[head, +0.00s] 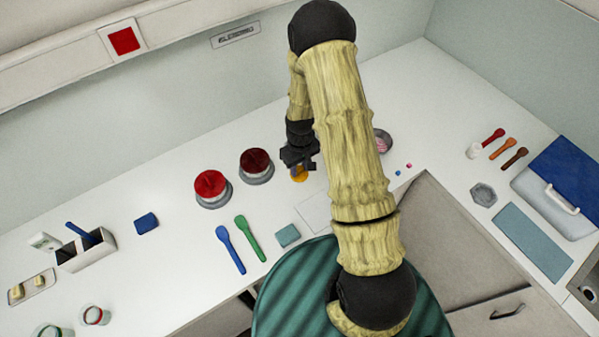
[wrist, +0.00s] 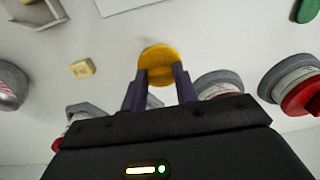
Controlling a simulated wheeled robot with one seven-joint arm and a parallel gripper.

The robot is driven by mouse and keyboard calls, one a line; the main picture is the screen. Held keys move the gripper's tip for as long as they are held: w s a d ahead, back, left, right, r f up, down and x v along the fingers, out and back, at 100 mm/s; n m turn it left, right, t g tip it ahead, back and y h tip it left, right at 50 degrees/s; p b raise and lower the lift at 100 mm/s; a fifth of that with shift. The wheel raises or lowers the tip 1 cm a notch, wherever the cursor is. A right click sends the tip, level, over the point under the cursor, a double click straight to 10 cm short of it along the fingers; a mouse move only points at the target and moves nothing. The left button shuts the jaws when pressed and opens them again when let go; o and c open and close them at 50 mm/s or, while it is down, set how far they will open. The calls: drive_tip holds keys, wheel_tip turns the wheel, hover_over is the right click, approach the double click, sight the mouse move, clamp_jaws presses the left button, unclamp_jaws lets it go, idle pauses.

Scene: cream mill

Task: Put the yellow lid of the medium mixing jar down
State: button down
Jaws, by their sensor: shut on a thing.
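My gripper (head: 299,164) is over the white counter right of the two red-topped jars. It is shut on the yellow lid (head: 299,175), which shows just below the fingers. In the wrist view the round yellow lid (wrist: 158,54) sits between the dark fingertips of my gripper (wrist: 159,80). I cannot tell whether the lid touches the counter. An open grey jar (head: 384,141) with pink contents stands right of my arm, partly hidden by it. I cannot tell whether it is the medium mixing jar.
A red-topped jar (head: 211,186) and a dark-red-topped jar (head: 256,164) stand left of my gripper. A blue spoon (head: 231,250), a green spoon (head: 249,239) and a teal block (head: 288,236) lie in front. A pale outlined rectangle (head: 314,209) on the counter looks clear.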

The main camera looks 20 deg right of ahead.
sight(299, 168)
drive_tip(key=shift+f+p, duration=0.8)
drive_tip(key=shift+f, duration=1.3)
drive_tip(key=c, duration=1.1)
unclamp_jaws()
drive_tip(key=shift+r, duration=0.15)
drive_tip(key=shift+d+r+b, duration=0.15)
drive_tip(key=shift+r+b, duration=2.15)
drive_tip(key=shift+r, duration=3.6)
